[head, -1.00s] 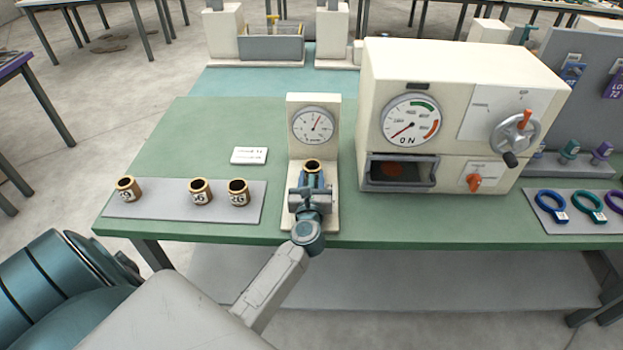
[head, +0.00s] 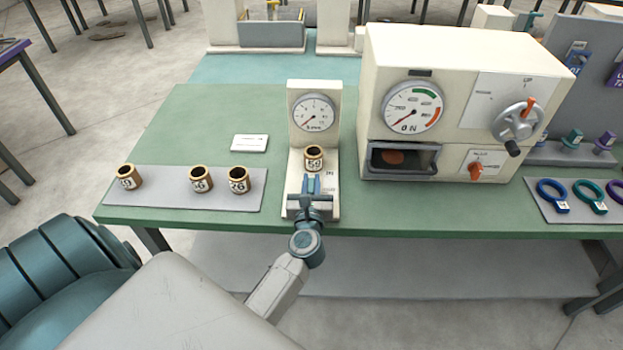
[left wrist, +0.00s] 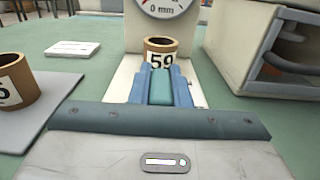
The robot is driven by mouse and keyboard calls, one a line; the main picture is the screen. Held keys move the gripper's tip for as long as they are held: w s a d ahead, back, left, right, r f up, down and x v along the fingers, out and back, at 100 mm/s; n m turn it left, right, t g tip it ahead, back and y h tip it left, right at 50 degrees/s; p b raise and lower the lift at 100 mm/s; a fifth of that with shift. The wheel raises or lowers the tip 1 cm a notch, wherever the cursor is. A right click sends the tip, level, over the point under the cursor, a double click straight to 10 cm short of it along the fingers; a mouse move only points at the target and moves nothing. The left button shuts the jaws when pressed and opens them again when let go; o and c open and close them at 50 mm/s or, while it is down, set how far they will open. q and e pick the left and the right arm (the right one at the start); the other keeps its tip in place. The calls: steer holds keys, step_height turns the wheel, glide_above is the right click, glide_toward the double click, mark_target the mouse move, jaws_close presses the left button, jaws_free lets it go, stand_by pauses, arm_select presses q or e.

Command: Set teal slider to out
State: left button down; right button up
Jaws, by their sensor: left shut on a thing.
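My left gripper (head: 313,181) stands at the front of a small cream gauge stand (head: 331,205). Its two blue fingers are shut on a teal piece, which I take for the teal slider (left wrist: 161,88), low on the stand's foot. In the head view the fingers mostly hide it. A brown bushing labelled 59 (head: 314,158) stands upright just beyond the fingertips and also shows in the left wrist view (left wrist: 160,56). The stand's round dial (head: 313,112) has its needle at the lower left. My right gripper is not in view.
Several bushings stand on a grey mat (head: 152,203) to the left. A white card (head: 249,143) lies behind them. Rings lie on a grey mat (head: 535,195) at far right.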

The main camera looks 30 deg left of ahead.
arm_select(q)
steer(key=c, duration=1.5)
jaws_free()
steer(key=shift+s+f, duration=0.1)
steer(key=shift+f, duration=0.05)
steer(key=shift+o, duration=0.7)
steer(key=shift+s+d, duration=0.1)
steer(key=shift+d, duration=0.05)
steer(key=shift+s+d, duration=0.1)
steer(key=shift+s, duration=0.1)
steer(key=b+v, duration=0.2)
steer(key=v, duration=0.8)
steer(key=shift+s+d, duration=0.1)
steer(key=shift+d, duration=0.05)
